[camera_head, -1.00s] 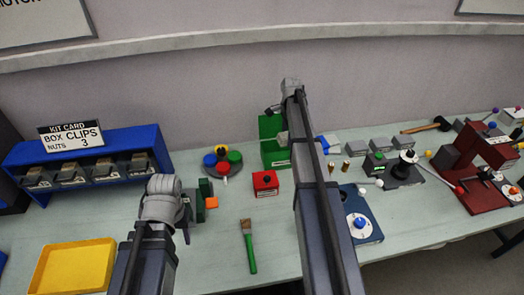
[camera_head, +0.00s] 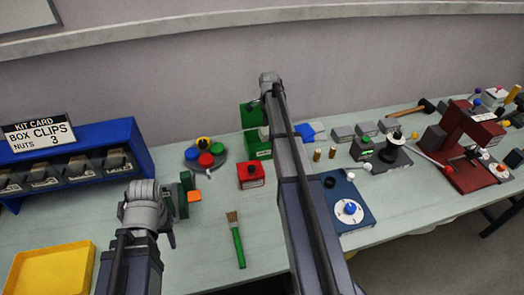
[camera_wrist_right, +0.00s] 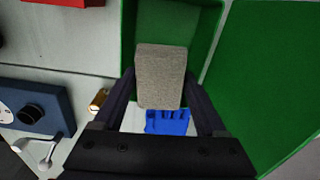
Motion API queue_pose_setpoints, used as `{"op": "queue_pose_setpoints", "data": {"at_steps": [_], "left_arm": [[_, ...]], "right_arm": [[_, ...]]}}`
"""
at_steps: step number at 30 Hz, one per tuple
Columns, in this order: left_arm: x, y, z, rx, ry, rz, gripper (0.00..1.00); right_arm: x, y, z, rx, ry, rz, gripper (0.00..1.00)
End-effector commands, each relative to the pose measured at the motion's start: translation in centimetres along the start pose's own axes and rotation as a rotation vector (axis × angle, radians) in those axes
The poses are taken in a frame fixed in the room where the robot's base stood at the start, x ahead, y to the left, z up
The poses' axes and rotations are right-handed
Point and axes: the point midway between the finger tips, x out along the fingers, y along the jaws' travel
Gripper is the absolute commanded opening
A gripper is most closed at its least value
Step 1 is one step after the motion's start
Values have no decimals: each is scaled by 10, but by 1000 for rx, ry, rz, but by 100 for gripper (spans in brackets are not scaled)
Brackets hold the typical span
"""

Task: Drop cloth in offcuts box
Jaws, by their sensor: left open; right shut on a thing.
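In the right wrist view, the grey cloth (camera_wrist_right: 161,72), looking like a flat pad, is held between the fingers of my right gripper (camera_wrist_right: 160,92), which is shut on it. The cloth is above the open green box (camera_wrist_right: 206,38), with green walls around its far end. In the head view the green box (camera_head: 259,146) stands at the back of the bench, partly hidden by my right arm, which also hides the right gripper and cloth. My left gripper (camera_head: 171,236) is low over the bench at left, open, its jaws mostly hidden by its wrist.
A red box (camera_head: 250,176) stands in front of the green box. A brush (camera_head: 237,240) lies nearer. A blue fixture (camera_head: 352,204) is right of my right arm. A blue piece (camera_wrist_right: 168,122) shows below the cloth. A yellow tray (camera_head: 52,274) is at front left.

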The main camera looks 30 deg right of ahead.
Motion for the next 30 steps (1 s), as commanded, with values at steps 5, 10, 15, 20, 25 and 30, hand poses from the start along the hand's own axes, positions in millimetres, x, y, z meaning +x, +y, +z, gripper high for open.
{"op": "queue_pose_setpoints", "data": {"at_steps": [5, 10, 15, 20, 25, 30], "left_arm": [[9, 1, 0, 0, 0, 0, 50], [8, 1, 0, 0, 0, 0, 50], [8, 1, 0, 0, 0, 0, 50], [8, 1, 0, 0, 0, 0, 50], [8, 1, 0, 0, 0, 0, 50], [1, 0, 0, 0, 0, 0, 50]], "right_arm": [[9, 0, 0, 0, 0, 0, 29], [8, 0, 0, 0, 0, 0, 29], [8, 0, 0, 0, 0, 0, 90], [8, 0, 0, 0, 0, 0, 100], [8, 0, 0, 0, 0, 0, 100], [1, 0, 0, 0, 0, 1, 100]]}}
